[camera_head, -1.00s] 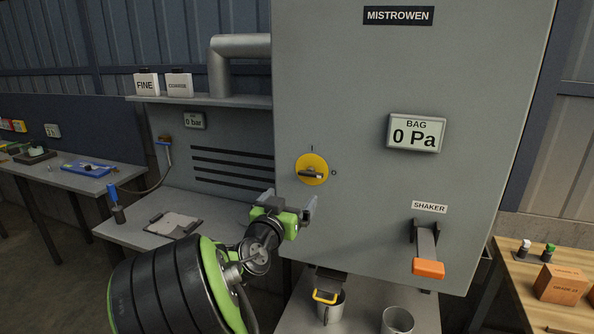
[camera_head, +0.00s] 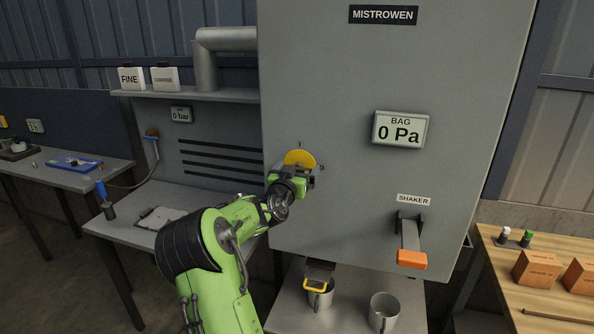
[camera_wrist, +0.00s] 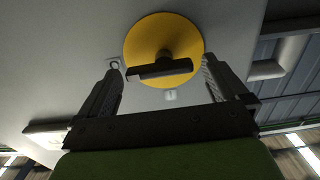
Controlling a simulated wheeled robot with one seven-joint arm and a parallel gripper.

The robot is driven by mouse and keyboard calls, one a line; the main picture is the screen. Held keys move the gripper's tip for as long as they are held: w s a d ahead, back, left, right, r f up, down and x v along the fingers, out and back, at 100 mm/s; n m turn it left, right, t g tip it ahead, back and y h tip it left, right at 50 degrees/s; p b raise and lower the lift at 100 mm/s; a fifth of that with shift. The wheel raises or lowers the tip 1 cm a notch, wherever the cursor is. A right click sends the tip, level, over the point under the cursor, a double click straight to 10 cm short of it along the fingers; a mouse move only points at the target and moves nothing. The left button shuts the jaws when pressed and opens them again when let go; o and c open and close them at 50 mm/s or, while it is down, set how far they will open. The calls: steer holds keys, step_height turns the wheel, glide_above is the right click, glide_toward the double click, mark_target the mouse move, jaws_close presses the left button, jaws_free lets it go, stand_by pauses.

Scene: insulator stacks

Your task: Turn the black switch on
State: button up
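The black switch (camera_wrist: 160,69) is a dark bar handle on a round yellow plate (camera_wrist: 186,35), seen close in the wrist view. In the head view the yellow plate (camera_head: 299,157) shows on the grey cabinet front, with marks I above and O to its right; my gripper hides the handle there. My gripper (camera_wrist: 160,75) is open, with one finger on each side of the handle and visible gaps to both. I cannot tell how deep the fingers reach around it. My gripper (camera_head: 302,178) is in front of the plate's lower part.
The grey cabinet (camera_head: 340,210) carries a BAG display (camera_head: 401,129) reading 0 Pa and a SHAKER lever with an orange end (camera_head: 412,259). Two metal cups (camera_head: 384,312) stand below. A side bench (camera_head: 190,200) is at left, a wooden table (camera_head: 500,285) at right.

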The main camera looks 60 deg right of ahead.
steer(key=c, duration=1)
steer(key=shift+o, duration=0.2)
steer(key=shift+n, duration=0.3)
steer(key=n+b, duration=0.1)
steer(key=n, duration=0.2)
steer(key=shift+w, duration=0.15)
steer(key=n, duration=0.5)
steer(key=shift+w+r, duration=0.1)
steer(key=shift+w, duration=0.05)
steer(key=n, duration=0.4)
steer(key=shift+w+n+p, duration=0.15)
steer(key=shift+n+p, duration=0.15)
steer(key=shift+p, duration=0.1)
steer(key=n+p, duration=0.1)
steer(key=n, duration=0.3)
steer(key=shift+w+n+p, duration=0.15)
steer(key=shift+n+p, duration=0.15)
steer(key=shift+p, duration=0.05)
steer(key=o, duration=1)
steer(key=shift+a, duration=0.1)
